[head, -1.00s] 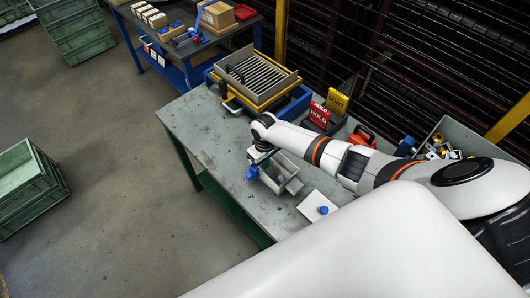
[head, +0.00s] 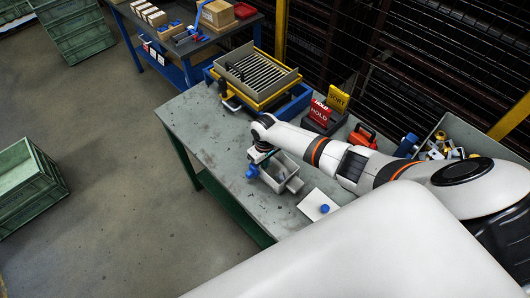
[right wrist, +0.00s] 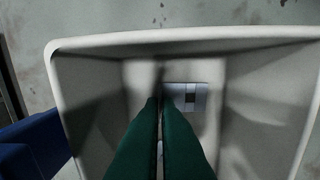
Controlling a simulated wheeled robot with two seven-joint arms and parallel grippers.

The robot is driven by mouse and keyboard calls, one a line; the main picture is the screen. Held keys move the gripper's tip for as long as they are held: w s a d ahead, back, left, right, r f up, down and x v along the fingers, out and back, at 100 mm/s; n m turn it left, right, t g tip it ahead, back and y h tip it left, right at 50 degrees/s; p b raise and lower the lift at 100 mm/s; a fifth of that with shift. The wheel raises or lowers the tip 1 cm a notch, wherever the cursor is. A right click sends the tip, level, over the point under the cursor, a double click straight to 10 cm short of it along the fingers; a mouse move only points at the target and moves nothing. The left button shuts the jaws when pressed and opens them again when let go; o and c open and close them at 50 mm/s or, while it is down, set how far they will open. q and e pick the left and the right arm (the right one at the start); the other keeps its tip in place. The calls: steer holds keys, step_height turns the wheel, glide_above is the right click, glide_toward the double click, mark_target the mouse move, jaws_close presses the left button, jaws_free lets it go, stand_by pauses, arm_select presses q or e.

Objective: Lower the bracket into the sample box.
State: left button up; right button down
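The sample box (head: 294,185) is a pale grey open box on the grey-green workbench, under my right gripper (head: 262,158). In the right wrist view its rim (right wrist: 200,42) surrounds the scene and I look down into it. The green fingers of my right gripper (right wrist: 163,100) are close together and point down inside the walls. The bracket (right wrist: 187,97), a small light grey metal part with a dark square opening, shows at the fingertips, above or at the box floor. The fingers look closed on its edge, partly hiding it. My left gripper is not in view.
A blue object (head: 252,171) stands against the box's left side. A yellow rack (head: 258,75), red and yellow signs (head: 320,111) and a parts bin (head: 462,130) stand behind. The bench's left part is clear.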

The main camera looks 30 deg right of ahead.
steer(key=shift+f+b, duration=0.3)
steer(key=shift+f, duration=0.15)
steer(key=c, duration=1.6)
jaws_free()
